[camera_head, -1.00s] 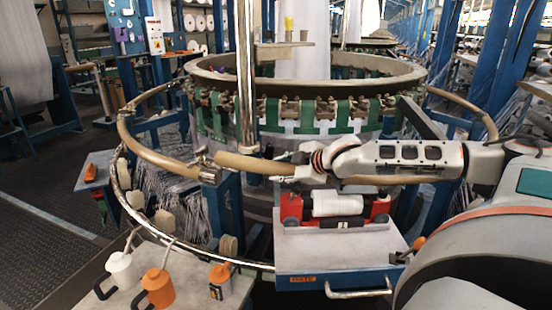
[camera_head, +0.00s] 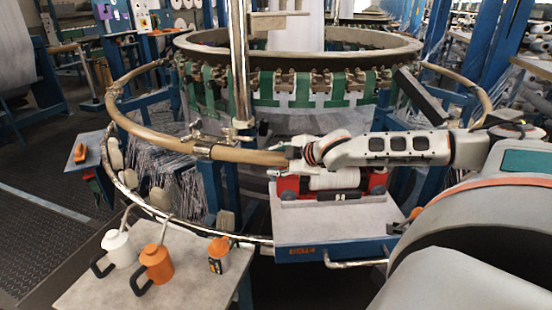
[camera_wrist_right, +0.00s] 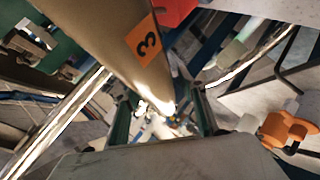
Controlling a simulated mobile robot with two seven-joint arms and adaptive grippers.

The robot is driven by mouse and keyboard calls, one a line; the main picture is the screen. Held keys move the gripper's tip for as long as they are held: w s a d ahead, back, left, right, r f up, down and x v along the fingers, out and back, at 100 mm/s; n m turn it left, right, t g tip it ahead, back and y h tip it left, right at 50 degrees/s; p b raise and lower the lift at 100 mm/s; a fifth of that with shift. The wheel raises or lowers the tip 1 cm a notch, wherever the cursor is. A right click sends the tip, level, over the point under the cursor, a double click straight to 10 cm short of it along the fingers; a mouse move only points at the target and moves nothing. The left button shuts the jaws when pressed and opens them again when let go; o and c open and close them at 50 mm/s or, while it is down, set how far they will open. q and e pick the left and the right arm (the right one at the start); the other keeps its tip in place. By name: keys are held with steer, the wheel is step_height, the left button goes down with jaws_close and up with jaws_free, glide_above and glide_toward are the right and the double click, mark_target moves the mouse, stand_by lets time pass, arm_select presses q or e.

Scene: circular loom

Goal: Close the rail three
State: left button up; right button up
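Rail three is a tan curved bar that carries an orange label "3" in the right wrist view (camera_wrist_right: 135,45). In the head view the tan rail (camera_head: 245,155) runs along the front of the loom and meets the left rail section (camera_head: 140,128) near a metal joint (camera_head: 203,145) beside the upright post. No wide gap shows there. My right gripper (camera_head: 281,161) is at the right end of the visible front rail. In the wrist view its two fingers (camera_wrist_right: 162,115) stand apart, one on each side of the rail. Contact cannot be told. My left gripper is not in view.
A blue-framed cart (camera_head: 330,222) with a red device and white roll stands below my right forearm. A side table (camera_head: 180,275) holds white and orange cans at the front left. The vertical metal post (camera_head: 240,70) rises by the joint. Dark floor is open at left.

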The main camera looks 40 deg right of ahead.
steer(key=shift+o, duration=0.2)
steer(key=shift+w+f, duration=0.1)
steer(key=shift+f, duration=0.35)
steer(key=shift+r, duration=0.25)
steer(key=shift+v, duration=0.8)
steer(key=v, duration=1)
steer(key=shift+s, duration=0.25)
